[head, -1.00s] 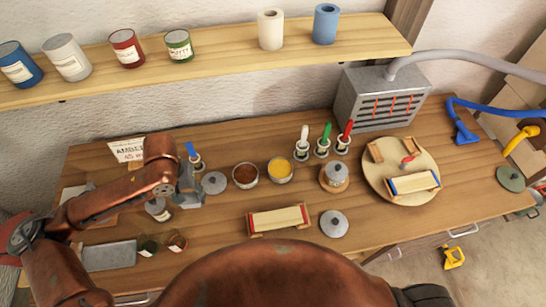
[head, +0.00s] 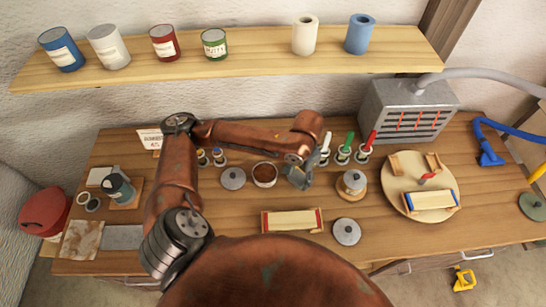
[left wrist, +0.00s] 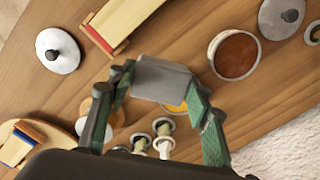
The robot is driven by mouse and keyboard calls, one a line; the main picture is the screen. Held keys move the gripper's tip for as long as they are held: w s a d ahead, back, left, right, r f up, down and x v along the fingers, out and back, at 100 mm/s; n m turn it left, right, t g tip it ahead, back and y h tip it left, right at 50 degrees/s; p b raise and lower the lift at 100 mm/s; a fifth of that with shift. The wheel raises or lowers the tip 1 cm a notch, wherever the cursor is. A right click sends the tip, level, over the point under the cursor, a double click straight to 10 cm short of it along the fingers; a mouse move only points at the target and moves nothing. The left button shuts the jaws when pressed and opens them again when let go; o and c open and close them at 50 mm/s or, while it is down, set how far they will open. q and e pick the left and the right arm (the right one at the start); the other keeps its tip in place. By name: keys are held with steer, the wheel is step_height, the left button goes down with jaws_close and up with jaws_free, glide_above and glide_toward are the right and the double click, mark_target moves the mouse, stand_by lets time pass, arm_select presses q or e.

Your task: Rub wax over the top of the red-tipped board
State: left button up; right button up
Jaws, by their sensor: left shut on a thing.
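The red-tipped board (head: 292,220) lies near the front middle of the bench, pale with a red band at each end. It also shows at the top of the left wrist view (left wrist: 110,22). My left gripper (head: 300,178) is behind it and above the bench, right of the brown tin (head: 264,174). In the left wrist view its fingers are shut on a grey block-like pad (left wrist: 161,80). A yellow-filled tin (left wrist: 176,107) shows partly below the pad; the gripper hides it in the head view. I cannot tell whether pad and yellow filling touch. My right gripper is out of view.
Pots with green and red handles (head: 356,147) stand right of my left gripper. A closed tin (head: 353,186) and a loose lid (head: 346,232) are near the board. A round turntable (head: 408,208) bears a blue-tipped board (head: 431,201). A grey heater box (head: 407,110) stands behind.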

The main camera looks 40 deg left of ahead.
arm_select(q)
steer(key=a+m+p, duration=0.1)
steer(key=m, duration=0.1)
steer(key=w+m+p, duration=0.1)
steer(key=m, duration=0.1)
steer(key=a+m+p, duration=0.1)
steer(key=p, duration=0.1)
steer(key=shift+w+a+r+m, duration=0.2)
steer(key=shift+a+m, duration=0.1)
steer(key=shift+m, duration=0.1)
steer(key=a+f+m+p, duration=0.1)
steer(key=a+m+p, duration=0.2)
steer(key=m+p, duration=0.95)
steer(key=m, duration=0.6)
glide_above(265, 174)
step_height(265, 174, down, 3)
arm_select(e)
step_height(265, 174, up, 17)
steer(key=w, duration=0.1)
arm_select(q)
steer(key=shift+w+a+f+m+b, duration=0.1)
steer(key=shift+a+f+m+b, duration=0.05)
steer(key=shift+f+m+b, duration=0.25)
step_height(265, 174, down, 6)
steer(key=b, duration=0.6)
steer(key=shift+r+b, duration=0.15)
steer(key=shift+b, duration=0.2)
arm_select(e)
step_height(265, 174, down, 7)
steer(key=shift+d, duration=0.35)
